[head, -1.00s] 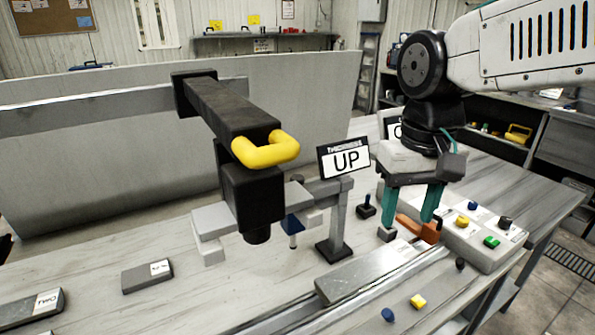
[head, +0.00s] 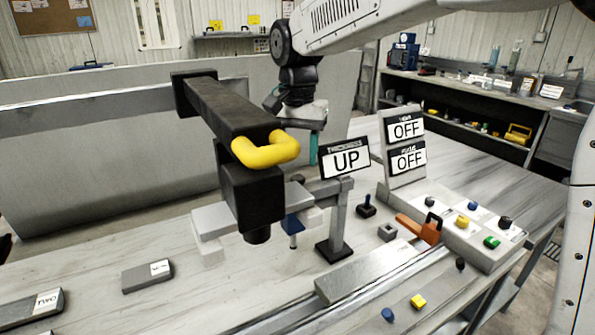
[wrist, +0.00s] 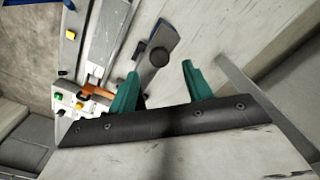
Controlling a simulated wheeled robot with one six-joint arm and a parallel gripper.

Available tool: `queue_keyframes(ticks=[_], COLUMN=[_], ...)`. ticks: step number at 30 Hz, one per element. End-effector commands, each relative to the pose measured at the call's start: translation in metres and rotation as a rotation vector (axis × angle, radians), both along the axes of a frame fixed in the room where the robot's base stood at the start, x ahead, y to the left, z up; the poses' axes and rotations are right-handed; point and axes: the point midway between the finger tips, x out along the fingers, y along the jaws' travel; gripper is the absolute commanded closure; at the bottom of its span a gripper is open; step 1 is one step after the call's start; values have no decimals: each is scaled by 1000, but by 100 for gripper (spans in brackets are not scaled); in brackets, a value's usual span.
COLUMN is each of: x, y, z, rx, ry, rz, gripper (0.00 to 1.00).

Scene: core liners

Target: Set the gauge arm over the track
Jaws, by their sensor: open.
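My gripper (head: 302,140) is open and empty behind the black overhead arm in the head view, with one teal finger showing. In the wrist view my gripper (wrist: 160,70) shows both teal fingers apart. A grey post (head: 342,220) carries a sign reading THICKNESS UP (head: 344,159). A grey gauge arm (head: 322,189) reaches left from the post, with a blue probe (head: 293,223) hanging from it; the black block partly hides it. A round dark knob (wrist: 159,57) lies between the fingertips in the wrist picture; contact is not visible. The track (head: 385,300) runs along the front.
A black overhead arm (head: 225,108) with a yellow handle (head: 268,148) stands at left centre. A control panel (head: 478,235) with buttons, an orange lever (head: 418,228) and two OFF signs (head: 406,144) are at right.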

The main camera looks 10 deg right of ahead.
Motion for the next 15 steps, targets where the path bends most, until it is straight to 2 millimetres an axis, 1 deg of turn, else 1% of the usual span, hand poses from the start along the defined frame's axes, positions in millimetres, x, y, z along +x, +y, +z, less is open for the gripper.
queue_keyframes(ticks=[1,3,7,10,15], x=[-1,-1,-1,-1,0], y=[0,-1,-1,-1,0], z=[-10,-21,-37,-45,-49], rx=[-2,-2,-1,-1,0], ry=[4,4,1,1,0], rz=[0,0,1,1,1], gripper=[50,50,50,50,50])
